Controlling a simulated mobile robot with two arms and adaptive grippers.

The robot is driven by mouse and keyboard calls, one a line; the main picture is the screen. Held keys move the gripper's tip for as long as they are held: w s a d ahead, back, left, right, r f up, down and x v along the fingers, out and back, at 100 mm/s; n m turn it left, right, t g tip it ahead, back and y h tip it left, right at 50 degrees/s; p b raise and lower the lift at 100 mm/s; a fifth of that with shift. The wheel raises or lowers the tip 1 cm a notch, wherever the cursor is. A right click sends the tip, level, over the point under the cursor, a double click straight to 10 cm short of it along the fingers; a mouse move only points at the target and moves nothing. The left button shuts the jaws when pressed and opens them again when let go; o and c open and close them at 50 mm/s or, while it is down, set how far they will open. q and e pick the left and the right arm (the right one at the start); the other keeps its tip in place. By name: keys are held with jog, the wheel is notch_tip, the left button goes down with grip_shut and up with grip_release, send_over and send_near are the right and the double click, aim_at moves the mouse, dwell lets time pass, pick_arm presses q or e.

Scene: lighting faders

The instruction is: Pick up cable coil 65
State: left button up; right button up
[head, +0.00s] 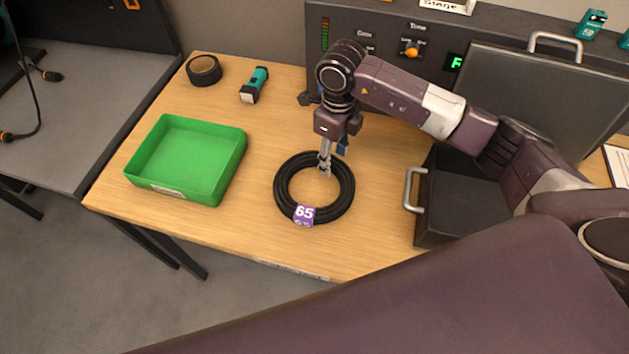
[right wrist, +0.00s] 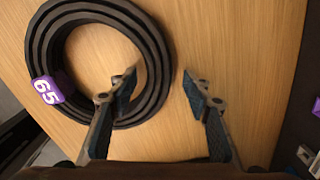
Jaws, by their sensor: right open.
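Cable coil 65 (head: 281,198) is a black ring of cable lying flat on the wooden table, with a purple tag marked 65 on its near side. It also shows in the right wrist view (right wrist: 66,22), with the tag at the left. My right gripper (head: 325,170) points down over the far right part of the coil. In the right wrist view its fingers (right wrist: 160,82) are apart, one over the coil's inner side and one outside the ring. Nothing is between them but a stretch of the ring's side and bare wood. My left gripper is not in view.
A green tray (head: 185,193) stands to the left on the table (head: 250,235). A roll of black tape (head: 204,70) and a teal flashlight (head: 254,85) lie behind. An open black case (head: 450,195) stands close on the right, below a control panel (head: 340,25).

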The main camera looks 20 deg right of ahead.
jog(key=shift+f, duration=0.5)
jog(key=shift+a, duration=0.1)
jog(key=shift+c, duration=0.3)
grip_shut()
jog(key=shift+r, duration=0.1)
jog(key=shift+r, duration=0.1)
